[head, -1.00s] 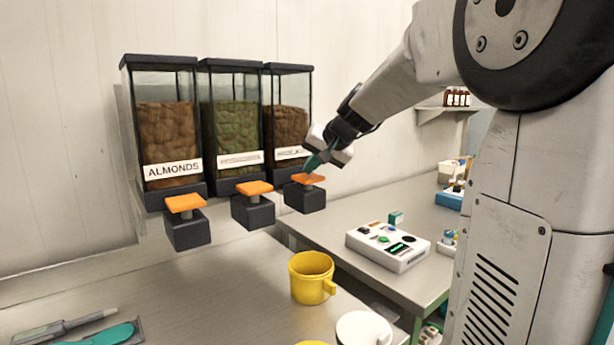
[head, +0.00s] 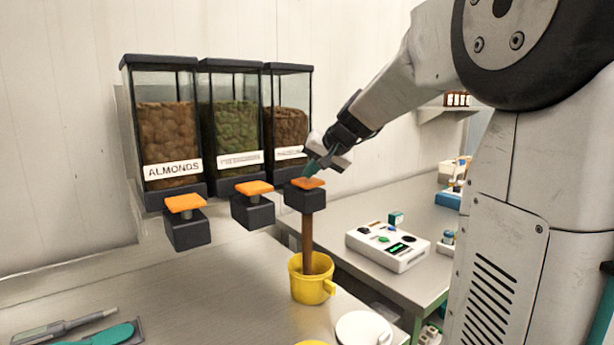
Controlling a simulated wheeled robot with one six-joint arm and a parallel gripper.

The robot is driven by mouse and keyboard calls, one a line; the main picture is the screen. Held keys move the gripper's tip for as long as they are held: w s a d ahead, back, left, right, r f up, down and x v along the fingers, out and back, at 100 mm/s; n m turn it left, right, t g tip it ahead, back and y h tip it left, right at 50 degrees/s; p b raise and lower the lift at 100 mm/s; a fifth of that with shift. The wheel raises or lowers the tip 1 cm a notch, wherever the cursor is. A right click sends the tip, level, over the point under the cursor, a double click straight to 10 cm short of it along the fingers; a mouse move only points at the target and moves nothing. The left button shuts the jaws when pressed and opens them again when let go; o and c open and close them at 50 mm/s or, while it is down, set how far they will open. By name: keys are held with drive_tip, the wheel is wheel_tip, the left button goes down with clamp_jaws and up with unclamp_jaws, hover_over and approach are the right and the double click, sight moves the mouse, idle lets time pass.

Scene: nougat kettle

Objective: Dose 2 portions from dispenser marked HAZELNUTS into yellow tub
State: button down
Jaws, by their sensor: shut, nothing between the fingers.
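The right-hand dispenser (head: 290,110) is a clear hopper of brown nuts with a dark lid; its label is too blurred to read in full. My gripper (head: 312,172) is shut and empty, its fingertips pressing on the orange push plate (head: 306,184) of this dispenser. A brown stream (head: 308,240) falls from the dark outlet block straight down into the yellow tub (head: 312,290). The tub stands upright on the counter under the outlet, its handle to the right. How full it is inside cannot be seen.
The ALMONDS dispenser (head: 166,120) and a middle one with green contents (head: 235,115) hang to the left, each with an orange plate. A white control box (head: 388,246) stands on the right table. A white lid (head: 362,328) and a teal tool (head: 100,335) lie in front.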

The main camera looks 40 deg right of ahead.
sight(311, 181)
idle(0.3)
drive_tip(key=shift+r, duration=1.4)
drive_tip(key=shift+r, duration=2.5)
drive_tip(key=s+a+f+n+g, duration=0.2)
drive_tip(key=s+a+f, duration=0.3)
drive_tip(key=s+a, duration=0.35)
drive_tip(key=s+a+f+n+g, duration=0.25)
drive_tip(key=s+a+f, duration=0.25)
drive_tip(key=s+a, duration=0.35)
drive_tip(key=s+a+f+n+g, duration=0.1)
drive_tip(key=s+f, duration=0.4)
drive_tip(key=s, duration=0.3)
drive_tip(key=s+a+f+n+g+h, duration=0.1)
drive_tip(key=s+f+n+g, duration=0.1)
drive_tip(key=s+f, duration=0.3)
drive_tip(key=s, duration=0.4)
drive_tip(key=shift+a+f, duration=0.25)
